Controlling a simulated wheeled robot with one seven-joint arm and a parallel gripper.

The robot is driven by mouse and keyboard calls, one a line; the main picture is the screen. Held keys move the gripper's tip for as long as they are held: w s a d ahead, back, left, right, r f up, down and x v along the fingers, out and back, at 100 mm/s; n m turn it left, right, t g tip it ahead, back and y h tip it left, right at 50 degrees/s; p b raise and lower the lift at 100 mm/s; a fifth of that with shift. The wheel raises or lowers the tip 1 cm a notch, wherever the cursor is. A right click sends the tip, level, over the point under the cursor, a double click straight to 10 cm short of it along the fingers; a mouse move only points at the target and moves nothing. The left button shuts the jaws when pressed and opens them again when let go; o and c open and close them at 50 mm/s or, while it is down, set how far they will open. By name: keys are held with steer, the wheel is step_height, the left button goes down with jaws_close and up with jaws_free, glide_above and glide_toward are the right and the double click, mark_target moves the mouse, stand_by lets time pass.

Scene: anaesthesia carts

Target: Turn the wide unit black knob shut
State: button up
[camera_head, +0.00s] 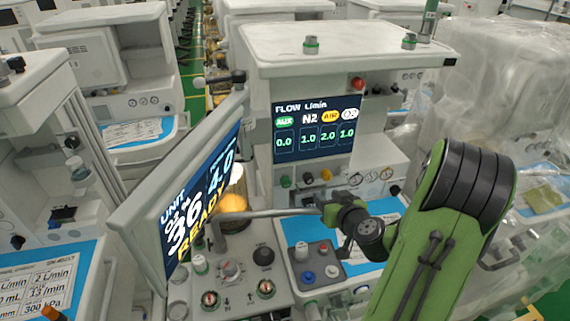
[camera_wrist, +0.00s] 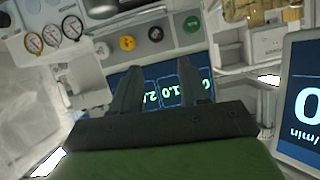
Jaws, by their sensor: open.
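The wide unit (camera_head: 285,50) stands ahead of me, its lit flow screen (camera_head: 318,130) reading AUX 0.0, N2 1.0, AIR 2.0 and O2 1.0. Below the screen is a row of knobs. The black knob (camera_head: 308,178) sits between a green and a yellow one; it also shows in the wrist view (camera_wrist: 155,33), which is upside down. My gripper (camera_head: 338,215) is in front of this row, below and to the right of the black knob. In the wrist view my gripper (camera_wrist: 158,75) has its two dark fingers apart, with nothing between them and the black knob beyond their tips.
The green knob (camera_head: 285,181), yellow knob (camera_head: 326,175) and white knob (camera_head: 355,180) are close beside the black one. Round gauges (camera_head: 370,175) lie to the right. A tilted monitor (camera_head: 185,190) stands close on the left. A lower panel carries a black round knob (camera_head: 263,255).

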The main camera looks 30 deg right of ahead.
mark_target(310, 179)
steer(key=p+x, duration=0.2)
steer(key=x, duration=0.3)
steer(key=p+x, duration=0.2)
steer(key=x, duration=0.3)
steer(key=p+x, duration=0.1)
steer(key=x, duration=0.4)
steer(key=shift+d+p, duration=0.35)
steer(key=shift+p, duration=0.05)
steer(key=shift+c, duration=0.2)
steer(key=shift+f, duration=0.1)
steer(key=c, duration=0.7)
